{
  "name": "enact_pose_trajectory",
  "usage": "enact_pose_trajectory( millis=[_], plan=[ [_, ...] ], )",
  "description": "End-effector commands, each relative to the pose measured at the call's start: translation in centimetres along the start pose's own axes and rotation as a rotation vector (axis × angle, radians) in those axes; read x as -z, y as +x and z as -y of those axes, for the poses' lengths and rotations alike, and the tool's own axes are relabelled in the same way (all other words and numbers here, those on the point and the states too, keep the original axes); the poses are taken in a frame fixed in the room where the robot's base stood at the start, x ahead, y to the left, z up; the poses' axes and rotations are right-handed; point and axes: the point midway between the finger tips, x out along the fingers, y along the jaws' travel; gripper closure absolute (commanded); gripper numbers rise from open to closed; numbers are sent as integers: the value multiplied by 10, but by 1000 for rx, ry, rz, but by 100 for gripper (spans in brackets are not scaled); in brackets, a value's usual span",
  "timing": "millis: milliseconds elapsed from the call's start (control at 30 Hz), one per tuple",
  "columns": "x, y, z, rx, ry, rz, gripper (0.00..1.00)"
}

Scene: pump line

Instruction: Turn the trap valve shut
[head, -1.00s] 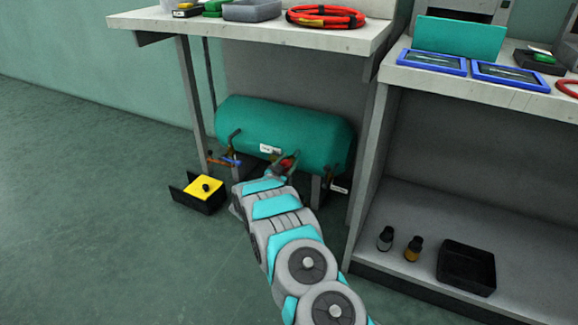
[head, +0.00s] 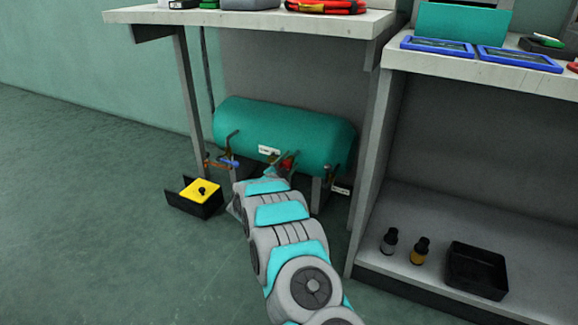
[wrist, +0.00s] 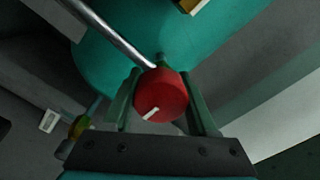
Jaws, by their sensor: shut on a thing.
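A red round valve knob (wrist: 161,94) with a white mark on its face is on a brass-coloured stem below the teal tank (head: 300,130). In the wrist view the white mark is slanted. My gripper (wrist: 163,88) is shut on the knob, one finger at each side. In the head view my gripper (head: 284,166) is under the front of the tank, and a little red shows there, mostly hidden by my arm. I cannot read a label that names this knob as the trap valve.
A blue-handled valve (head: 229,163) is left of my gripper. White tags (head: 269,150) hang at the tank. A metal pipe (wrist: 112,33) runs close to the knob.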

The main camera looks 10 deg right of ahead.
Motion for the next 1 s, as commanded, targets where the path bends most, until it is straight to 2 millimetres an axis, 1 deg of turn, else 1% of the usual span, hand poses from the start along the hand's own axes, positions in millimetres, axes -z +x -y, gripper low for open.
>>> enact_pose_trajectory(
  millis=[500, 533, 700, 800, 1000],
  plan=[
    [0, 0, -1, -3, 21, 0, 97],
    [0, 0, -1, -3, 21, 0, 40],
    [0, 0, -1, -2, 20, 0, 21],
    [0, 0, -1, -2, 20, 0, 12],
    [0, 0, 0, -1, 19, 0, 12]
  ],
)
